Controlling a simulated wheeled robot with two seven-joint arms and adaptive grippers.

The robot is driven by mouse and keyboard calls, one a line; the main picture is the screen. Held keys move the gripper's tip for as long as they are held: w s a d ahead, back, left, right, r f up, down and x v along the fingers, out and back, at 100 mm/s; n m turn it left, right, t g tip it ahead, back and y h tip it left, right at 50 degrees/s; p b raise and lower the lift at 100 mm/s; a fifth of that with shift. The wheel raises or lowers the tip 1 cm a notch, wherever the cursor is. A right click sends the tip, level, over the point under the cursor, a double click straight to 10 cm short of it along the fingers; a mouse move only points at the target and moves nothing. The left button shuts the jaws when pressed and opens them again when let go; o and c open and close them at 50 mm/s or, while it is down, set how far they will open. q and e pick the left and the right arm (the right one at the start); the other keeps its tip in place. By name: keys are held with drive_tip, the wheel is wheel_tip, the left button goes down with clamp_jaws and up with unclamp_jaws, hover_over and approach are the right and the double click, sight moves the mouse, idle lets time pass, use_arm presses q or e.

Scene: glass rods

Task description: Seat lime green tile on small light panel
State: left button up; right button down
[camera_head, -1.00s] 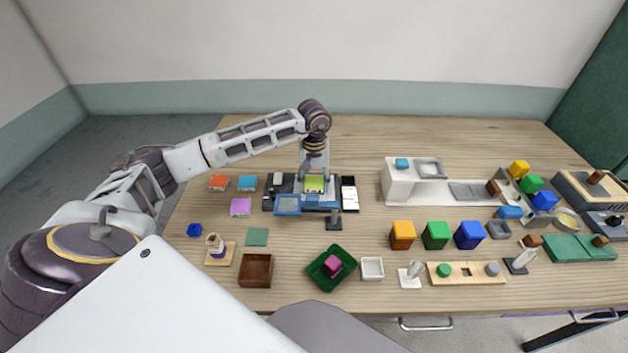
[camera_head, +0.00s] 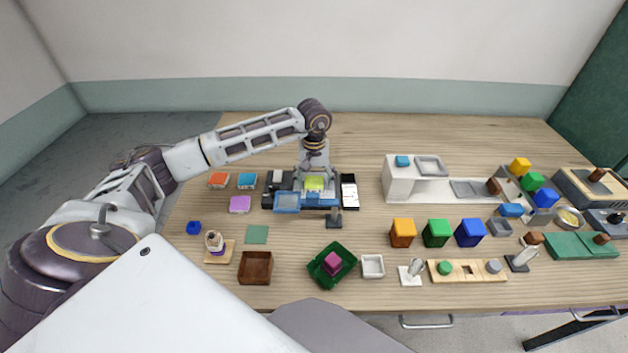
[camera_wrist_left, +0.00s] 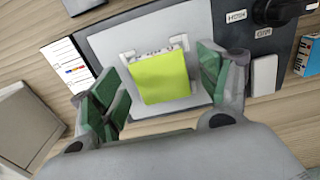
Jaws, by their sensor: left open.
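The lime green tile (camera_head: 314,183) lies on the device at the back centre of the table. In the left wrist view the lime green tile (camera_wrist_left: 160,78) rests over a small pale panel (camera_wrist_left: 150,52), whose edges show as thin grey-white tabs around it, on a large light grey plate (camera_wrist_left: 113,44). My left gripper (camera_wrist_left: 160,92) is open, with one green-padded finger on each side of the tile and a gap to both. In the head view my left gripper (camera_head: 314,177) is over the tile from behind. My right gripper is not in view.
The device has a dark body with a knob (camera_wrist_left: 272,12) and a blue-framed tray (camera_head: 287,202) in front.

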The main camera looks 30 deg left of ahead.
use_arm(q)
wheel_tip(320, 180, up, 12)
idle(1.0)
idle(0.6)
